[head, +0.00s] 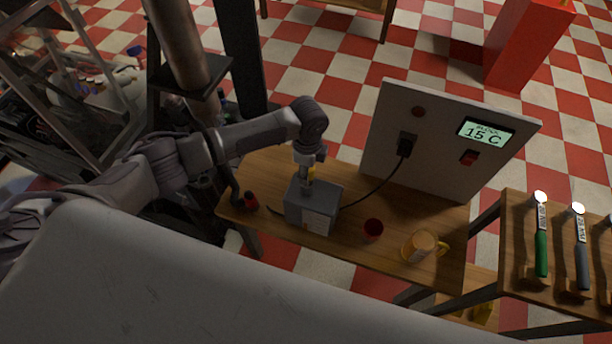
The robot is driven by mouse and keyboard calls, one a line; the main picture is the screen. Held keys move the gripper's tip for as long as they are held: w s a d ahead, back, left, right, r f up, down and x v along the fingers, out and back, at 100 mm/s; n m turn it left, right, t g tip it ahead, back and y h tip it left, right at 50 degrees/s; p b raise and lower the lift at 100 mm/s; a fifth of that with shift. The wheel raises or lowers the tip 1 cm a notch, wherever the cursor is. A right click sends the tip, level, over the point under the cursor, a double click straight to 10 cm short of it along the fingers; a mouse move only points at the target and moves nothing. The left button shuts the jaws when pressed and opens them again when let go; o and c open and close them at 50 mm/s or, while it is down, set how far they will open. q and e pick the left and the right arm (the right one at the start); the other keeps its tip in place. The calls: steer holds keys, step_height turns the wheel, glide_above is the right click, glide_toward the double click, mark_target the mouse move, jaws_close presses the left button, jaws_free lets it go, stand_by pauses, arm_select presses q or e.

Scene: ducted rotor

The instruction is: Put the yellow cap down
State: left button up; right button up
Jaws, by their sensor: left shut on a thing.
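My left gripper (308,175) comes down over the grey box (311,210) on the wooden table. It is shut on a small yellow thing, which I take to be the yellow cap (312,170); only a little of it shows between the fingers. The gripper is at or just above the top of the box; I cannot tell whether the cap touches it. My right gripper is not in view.
A dark cable runs from the box to a panel (450,135) behind. Tools (541,240) rest on a rack at right.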

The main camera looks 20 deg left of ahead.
arm_select(q)
steer(key=shift+r+p, duration=0.5)
steer(key=shift+r, duration=0.2)
